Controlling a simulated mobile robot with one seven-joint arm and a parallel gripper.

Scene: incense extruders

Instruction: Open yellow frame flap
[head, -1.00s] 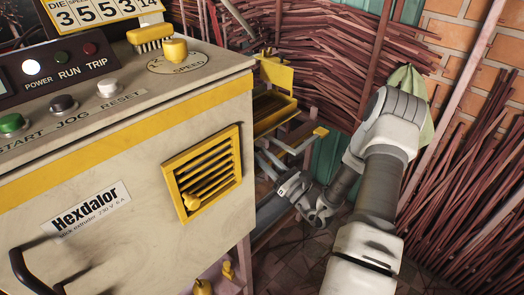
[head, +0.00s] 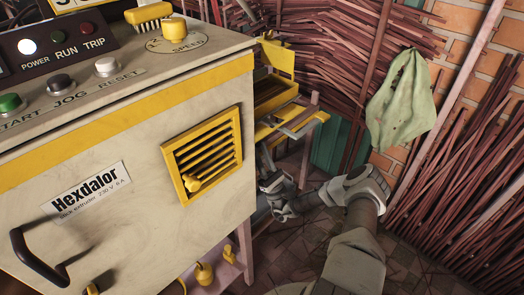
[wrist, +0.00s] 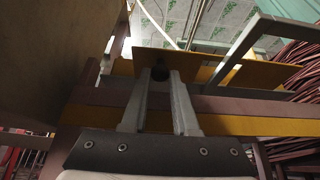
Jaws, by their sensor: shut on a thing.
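A yellow-framed louvred panel (head: 235,118) with a yellow knob (head: 192,183) sits flush in the side of the cream machine. Behind the machine's right edge are a yellow plate (head: 279,58) and a yellow tray-like part (head: 275,98). My gripper (head: 266,182) is low beside that edge, right of the louvred panel and apart from its knob. I cannot tell which part this piece belongs to.
The cream machine (head: 110,215) fills the left, with a dark handle (head: 35,262) on its front. Grey rails with a yellow tip (head: 322,116) stick out above my gripper. A green cloth (head: 400,100) hangs on the right, near bundled sticks (head: 465,195). The tiled floor shows at lower right.

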